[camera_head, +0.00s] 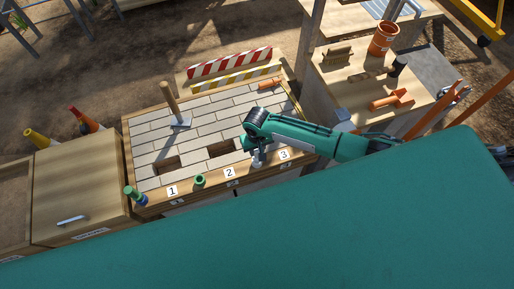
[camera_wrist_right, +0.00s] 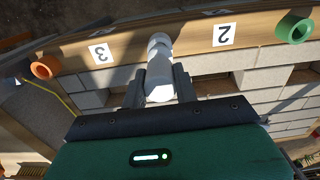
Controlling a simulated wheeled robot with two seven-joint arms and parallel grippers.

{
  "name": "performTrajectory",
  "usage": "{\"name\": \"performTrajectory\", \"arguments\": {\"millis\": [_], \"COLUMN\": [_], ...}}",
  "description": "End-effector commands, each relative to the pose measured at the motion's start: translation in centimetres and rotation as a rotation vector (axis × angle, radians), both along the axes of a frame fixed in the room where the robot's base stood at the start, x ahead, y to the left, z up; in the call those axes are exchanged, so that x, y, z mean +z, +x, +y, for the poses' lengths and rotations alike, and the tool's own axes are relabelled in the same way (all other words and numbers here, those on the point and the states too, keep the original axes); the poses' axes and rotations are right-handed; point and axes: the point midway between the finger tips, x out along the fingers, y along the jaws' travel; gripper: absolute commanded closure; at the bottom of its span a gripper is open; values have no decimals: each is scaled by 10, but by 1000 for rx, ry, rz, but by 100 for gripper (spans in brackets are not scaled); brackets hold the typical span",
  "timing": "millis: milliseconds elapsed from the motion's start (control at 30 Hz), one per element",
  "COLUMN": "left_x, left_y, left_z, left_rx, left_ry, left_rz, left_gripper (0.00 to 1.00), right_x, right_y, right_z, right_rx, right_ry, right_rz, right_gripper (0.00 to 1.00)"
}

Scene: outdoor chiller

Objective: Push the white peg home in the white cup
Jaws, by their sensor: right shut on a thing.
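My right gripper (camera_wrist_right: 160,90) is shut on the white peg (camera_wrist_right: 159,83), whose near end shows between the two fingers in the right wrist view. In the head view the right gripper (camera_head: 257,160) is over the front edge of the brick-topped bench, between labels 2 and 3. The white cup (camera_wrist_right: 159,42) is at the peg's far end, on the wooden edge strip. The peg and cup look in line and touching; how deep the peg sits I cannot tell. My left gripper is not in view.
A green cup (camera_head: 200,181) stands between labels 1 and 2. An orange cup (camera_wrist_right: 45,67) is beyond label 3. A wooden-handled trowel (camera_head: 175,108) stands on the bricks.

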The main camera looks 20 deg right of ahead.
Motion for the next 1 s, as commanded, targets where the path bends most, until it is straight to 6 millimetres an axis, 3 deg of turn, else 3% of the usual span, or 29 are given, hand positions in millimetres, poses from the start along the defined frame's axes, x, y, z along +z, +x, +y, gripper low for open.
{"name": "performTrajectory", "arguments": {"millis": [267,300,400,600,700,733,1000], "left_x": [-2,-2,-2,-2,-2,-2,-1], "left_y": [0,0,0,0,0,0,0], "left_z": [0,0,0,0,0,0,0], "left_rx": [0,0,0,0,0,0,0], "left_ry": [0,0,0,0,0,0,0], "left_rz": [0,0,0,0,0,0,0], "left_gripper": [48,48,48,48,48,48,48], "right_x": [-4,-4,-4,-4,-4,-4,-3], "right_y": [0,0,0,0,0,0,0], "right_z": [0,0,0,0,0,0,0], "right_rx": [1,1,1,0,0,0,0], "right_ry": [0,0,0,0,0,0,0], "right_rz": [0,0,0,0,0,0,0], "right_gripper": [100,63,45,45,26,23,23]}}
